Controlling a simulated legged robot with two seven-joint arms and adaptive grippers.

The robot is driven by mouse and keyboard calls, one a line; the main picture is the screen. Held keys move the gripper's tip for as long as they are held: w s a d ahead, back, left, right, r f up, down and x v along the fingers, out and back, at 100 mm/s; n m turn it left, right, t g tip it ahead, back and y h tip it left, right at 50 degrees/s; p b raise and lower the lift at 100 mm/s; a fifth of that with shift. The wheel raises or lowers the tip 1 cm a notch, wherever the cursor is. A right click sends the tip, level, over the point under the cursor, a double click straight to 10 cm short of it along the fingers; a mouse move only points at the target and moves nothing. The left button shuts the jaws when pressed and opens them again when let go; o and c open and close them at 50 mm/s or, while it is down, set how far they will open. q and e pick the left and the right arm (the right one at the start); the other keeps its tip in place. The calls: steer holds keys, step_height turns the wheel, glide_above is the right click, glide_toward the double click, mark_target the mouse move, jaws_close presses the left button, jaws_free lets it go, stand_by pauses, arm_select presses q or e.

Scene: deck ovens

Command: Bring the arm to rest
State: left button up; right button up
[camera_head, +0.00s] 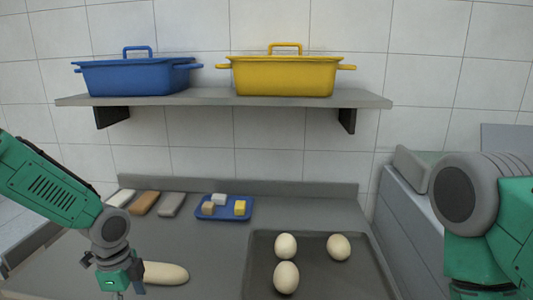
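My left arm (50,190) comes in from the left, bent down at the wrist. My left gripper (118,288) is at the bottom edge over the grey counter; its fingertips are partly cut off, so its opening is unclear. A pale long dough piece (168,273) lies on the counter just right of it, its left end hidden behind the gripper. I cannot tell if they touch. My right arm (490,225) is at the right edge, and its gripper is out of view.
A dark tray (335,285) holds three pale round pieces (286,246). A small blue tray (225,214) holds small blocks. Several loaf-like pieces (144,202) lie at the back left. A wall shelf (215,97) carries a blue pot (135,77) and a yellow pot (285,77).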

arm_select(q)
steer(key=s+d+f+n+h+b, duration=0.1)
steer(key=s+d+f+n+b, duration=0.25)
steer(key=s+f, duration=0.45)
steer(key=s+d+f+n+h+b, duration=0.1)
steer(key=s+d+f+n+b, duration=0.25)
steer(key=s+f, duration=0.45)
steer(key=s+a+f+n+t+y+b, duration=0.1)
steer(key=s+a+f+n+b, duration=0.4)
steer(key=s+f+n, duration=0.5)
steer(key=shift+s+a+f+y, duration=0.55)
steer(key=shift+s+y, duration=0.25)
steer(key=shift+s, duration=0.3)
